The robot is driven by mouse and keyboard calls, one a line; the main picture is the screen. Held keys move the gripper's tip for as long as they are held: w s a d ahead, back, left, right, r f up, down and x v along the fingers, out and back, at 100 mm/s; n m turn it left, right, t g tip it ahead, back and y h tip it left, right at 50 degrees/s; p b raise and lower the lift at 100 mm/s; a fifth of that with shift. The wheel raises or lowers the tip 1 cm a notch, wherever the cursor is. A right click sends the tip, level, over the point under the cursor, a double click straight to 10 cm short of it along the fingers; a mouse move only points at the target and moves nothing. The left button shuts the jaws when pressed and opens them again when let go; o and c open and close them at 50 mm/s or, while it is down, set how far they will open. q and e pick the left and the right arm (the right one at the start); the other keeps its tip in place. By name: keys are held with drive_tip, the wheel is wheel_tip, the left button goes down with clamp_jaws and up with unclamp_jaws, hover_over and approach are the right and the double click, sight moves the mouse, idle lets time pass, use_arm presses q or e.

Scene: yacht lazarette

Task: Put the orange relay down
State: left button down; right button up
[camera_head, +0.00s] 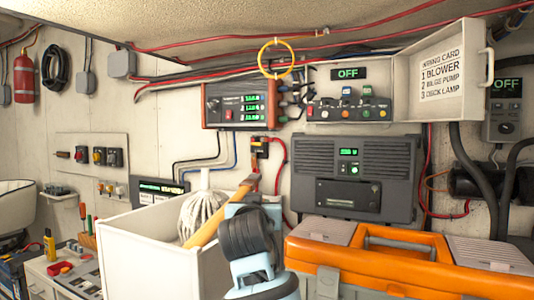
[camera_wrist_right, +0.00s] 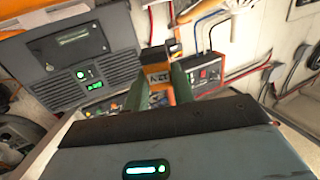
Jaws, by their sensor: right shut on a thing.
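The orange relay (camera_wrist_right: 158,72) is a small orange block with a dark label, seen between the green fingers of my right gripper (camera_wrist_right: 162,88) in the wrist view. The gripper is shut on it. In the head view an orange and black block (camera_head: 260,146) shows just above my right wrist, in front of the wall, with a red cable beside it. My wrist hides what lies directly below it. I cannot tell whether the relay touches anything behind it. My left gripper is out of view.
A white bin (camera_head: 140,250) with a mop (camera_head: 200,215) and a wooden handle (camera_head: 215,225) stands to the left of my wrist. An orange toolbox (camera_head: 400,272) stands at right. A grey unit (camera_head: 355,165) and a switch panel (camera_head: 348,110) are on the wall, with a red-framed display (camera_head: 240,104).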

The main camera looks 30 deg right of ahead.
drive_tip(key=s+a+f+n+t+y, duration=0.15)
drive_tip(key=s+f, duration=0.25)
drive_tip(key=f, duration=0.7)
drive_tip(key=s+a+f+n+y, duration=0.2)
drive_tip(key=s+f+y, duration=0.15)
drive_tip(key=f, duration=0.75)
drive_tip(key=s+a+f+n+y, duration=0.1)
drive_tip(key=s+f+y, duration=0.1)
drive_tip(key=s+f, duration=0.3)
drive_tip(key=s+a+f+n+y, duration=0.1)
drive_tip(key=s+f, duration=0.4)
drive_tip(key=s, duration=0.6)
drive_tip(key=shift+a+f+n+t+y, duration=0.4)
drive_tip(key=shift+a+t+y, duration=0.1)
drive_tip(key=shift+a, duration=0.3)
